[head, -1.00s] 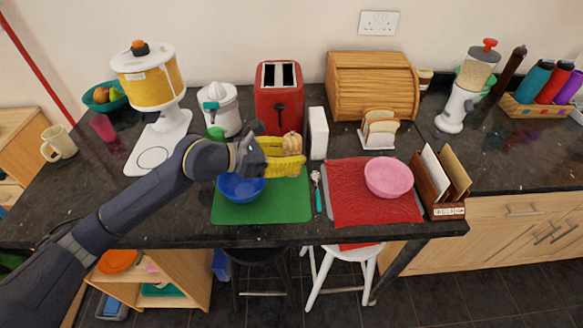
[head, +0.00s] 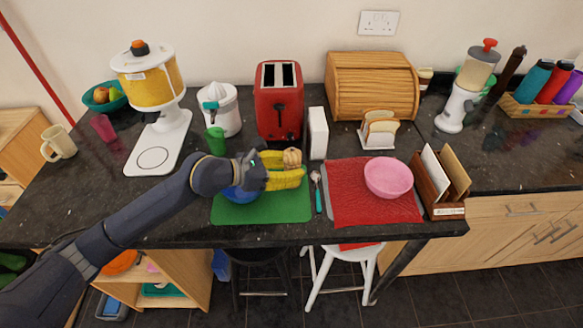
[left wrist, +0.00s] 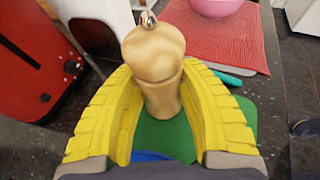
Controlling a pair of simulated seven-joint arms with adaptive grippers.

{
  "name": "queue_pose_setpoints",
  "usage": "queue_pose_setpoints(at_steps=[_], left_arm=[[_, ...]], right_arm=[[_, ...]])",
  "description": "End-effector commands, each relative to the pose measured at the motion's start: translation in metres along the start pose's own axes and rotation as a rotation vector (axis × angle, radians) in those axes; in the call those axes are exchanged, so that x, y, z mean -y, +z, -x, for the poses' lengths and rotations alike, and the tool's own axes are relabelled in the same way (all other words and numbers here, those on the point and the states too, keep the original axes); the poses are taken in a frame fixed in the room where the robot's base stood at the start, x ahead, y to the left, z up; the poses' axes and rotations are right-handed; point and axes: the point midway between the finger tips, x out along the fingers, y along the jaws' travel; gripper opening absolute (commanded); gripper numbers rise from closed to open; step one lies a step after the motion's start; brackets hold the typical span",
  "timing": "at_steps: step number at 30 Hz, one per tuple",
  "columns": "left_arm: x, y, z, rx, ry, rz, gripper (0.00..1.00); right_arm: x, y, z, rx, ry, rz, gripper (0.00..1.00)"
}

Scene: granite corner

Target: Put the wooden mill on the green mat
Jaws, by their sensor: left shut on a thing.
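The wooden mill (head: 292,157) is pale wood with a round head. It stands upright between the yellow fingers of my left gripper (head: 285,172), which is shut on it. In the left wrist view the mill (left wrist: 153,55) has a small metal knob on top, and a finger lies on each side. The green mat (head: 285,207) lies at the front of the counter, below the gripper. The mill's base is hidden by the fingers in the head view, and I cannot tell whether it touches the mat. My right gripper is not in view.
A blue bowl (head: 238,194) sits on the mat's left part, partly behind my arm. A spoon (head: 317,190) lies right of the mat, then a red cloth (head: 350,205) with a pink bowl (head: 388,177). A white box (head: 318,133), red toaster (head: 279,100) and green cup (head: 215,141) stand behind.

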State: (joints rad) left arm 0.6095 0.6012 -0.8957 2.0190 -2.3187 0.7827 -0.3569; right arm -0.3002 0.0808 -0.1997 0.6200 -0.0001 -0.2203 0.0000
Motion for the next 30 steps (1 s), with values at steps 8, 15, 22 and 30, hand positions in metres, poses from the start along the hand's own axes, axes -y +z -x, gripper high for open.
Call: queue_pose_setpoints(at_steps=[8, 15, 22, 30], left_arm=[[0.0, 0.0, 0.0, 0.0, 0.0, 0.001, 0.59], [0.0, 0.002, 0.001, 0.0, 0.0, -0.001, 0.59], [0.0, 0.002, 0.026, -0.001, 0.001, 0.0, 0.59], [-0.001, 0.001, 0.075, -0.002, 0.002, 0.0, 0.59]], right_arm=[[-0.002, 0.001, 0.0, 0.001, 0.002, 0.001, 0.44], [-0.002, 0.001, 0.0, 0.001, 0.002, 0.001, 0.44], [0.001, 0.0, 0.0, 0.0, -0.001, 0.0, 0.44], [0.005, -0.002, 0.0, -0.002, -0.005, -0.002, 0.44]])
